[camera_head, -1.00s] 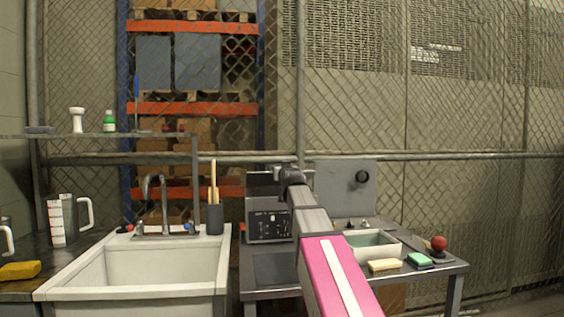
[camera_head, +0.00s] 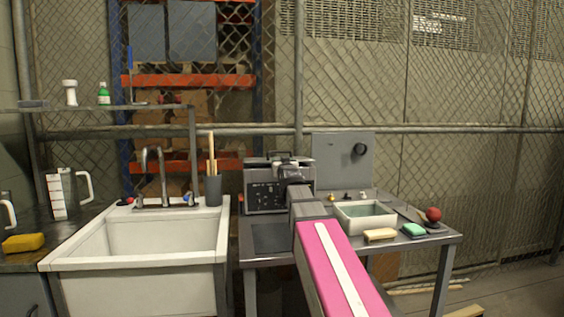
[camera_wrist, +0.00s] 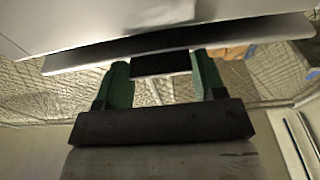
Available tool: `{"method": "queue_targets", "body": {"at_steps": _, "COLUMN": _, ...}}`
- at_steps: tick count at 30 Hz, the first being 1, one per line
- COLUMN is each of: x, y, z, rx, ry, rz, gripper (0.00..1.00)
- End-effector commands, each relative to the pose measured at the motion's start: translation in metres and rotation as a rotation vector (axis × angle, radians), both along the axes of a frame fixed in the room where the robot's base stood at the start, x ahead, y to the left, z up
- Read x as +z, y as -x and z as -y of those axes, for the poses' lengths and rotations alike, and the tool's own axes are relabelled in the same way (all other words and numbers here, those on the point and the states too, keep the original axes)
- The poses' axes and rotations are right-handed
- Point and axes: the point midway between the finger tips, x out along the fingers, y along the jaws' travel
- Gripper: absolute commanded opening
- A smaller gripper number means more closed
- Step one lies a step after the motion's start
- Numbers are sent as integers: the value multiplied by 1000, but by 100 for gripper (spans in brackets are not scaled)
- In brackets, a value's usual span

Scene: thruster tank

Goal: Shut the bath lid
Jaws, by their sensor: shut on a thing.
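The bath (camera_head: 265,197) is a grey box with a dark control panel, on the metal table right of the sink. Its lid (camera_head: 258,162) lies low over the box top, seemingly tilted. I cannot tell whether it is fully seated. My gripper (camera_head: 297,172) is at the lid's front right, with my pink arm link below. In the wrist view, my green fingers (camera_wrist: 162,82) are on either side of a dark piece under the pale lid (camera_wrist: 110,20). They appear shut on the lid's handle, and their tips are partly hidden.
A white basin (camera_head: 343,222), a cream bar (camera_head: 380,235), a green sponge (camera_head: 413,230) and a red ball (camera_head: 433,214) are right of my arm. A grey upright panel (camera_head: 335,160) stands behind. The sink (camera_head: 60,263) is at left, with a dark cup of sticks (camera_head: 214,190).

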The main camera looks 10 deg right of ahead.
Motion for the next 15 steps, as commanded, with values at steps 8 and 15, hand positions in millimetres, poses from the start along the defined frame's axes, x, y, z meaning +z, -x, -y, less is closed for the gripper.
{"method": "queue_targets", "body": {"at_steps": 8, "x": -1, "y": -1, "z": 0, "rx": 0, "ry": 0, "rz": -6, "gripper": 21}}
{"method": "queue_targets", "body": {"at_steps": 15, "x": -1, "y": -1, "z": 0, "rx": 0, "ry": 0, "rz": -4, "gripper": 89}}
